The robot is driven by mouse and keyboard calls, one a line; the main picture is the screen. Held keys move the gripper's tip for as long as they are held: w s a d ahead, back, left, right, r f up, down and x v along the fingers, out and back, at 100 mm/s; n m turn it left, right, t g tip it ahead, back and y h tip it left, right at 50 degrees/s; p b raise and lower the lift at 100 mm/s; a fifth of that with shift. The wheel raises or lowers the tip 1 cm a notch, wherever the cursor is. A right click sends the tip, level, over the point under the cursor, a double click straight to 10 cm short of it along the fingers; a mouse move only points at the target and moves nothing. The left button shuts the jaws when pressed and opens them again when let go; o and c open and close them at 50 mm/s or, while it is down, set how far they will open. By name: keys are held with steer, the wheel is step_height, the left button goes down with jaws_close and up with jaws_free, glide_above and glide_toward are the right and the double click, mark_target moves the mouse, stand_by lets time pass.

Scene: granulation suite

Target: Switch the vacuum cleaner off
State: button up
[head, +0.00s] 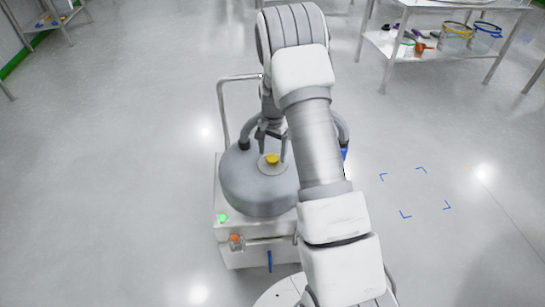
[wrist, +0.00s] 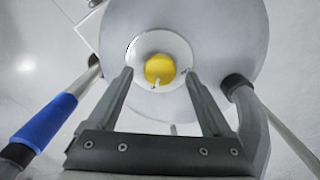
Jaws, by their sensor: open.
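The vacuum cleaner (head: 256,199) stands in front of me, a grey round drum top on a white wheeled base. A yellow knob (head: 272,159) sits on a pale disc at the middle of the lid. It also shows in the wrist view (wrist: 160,69), with a small white mark at its lower edge. A green lamp (head: 222,217) on the base looks lit. An orange part (head: 236,238) is on the base front. My gripper (wrist: 160,73) is open above the lid, its fingers on either side of the knob, apart from it in the wrist view.
A hose (head: 343,130) and a push handle (head: 220,90) rise beside the drum. A shelf table (head: 390,45) with tubs and scoops stands at the back right. Blue corner marks (head: 420,170) lie on the clear floor at right. The floor at left is free.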

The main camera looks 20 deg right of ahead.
steer(key=shift+f, duration=0.85)
steer(key=shift+c, duration=0.2)
jaws_close()
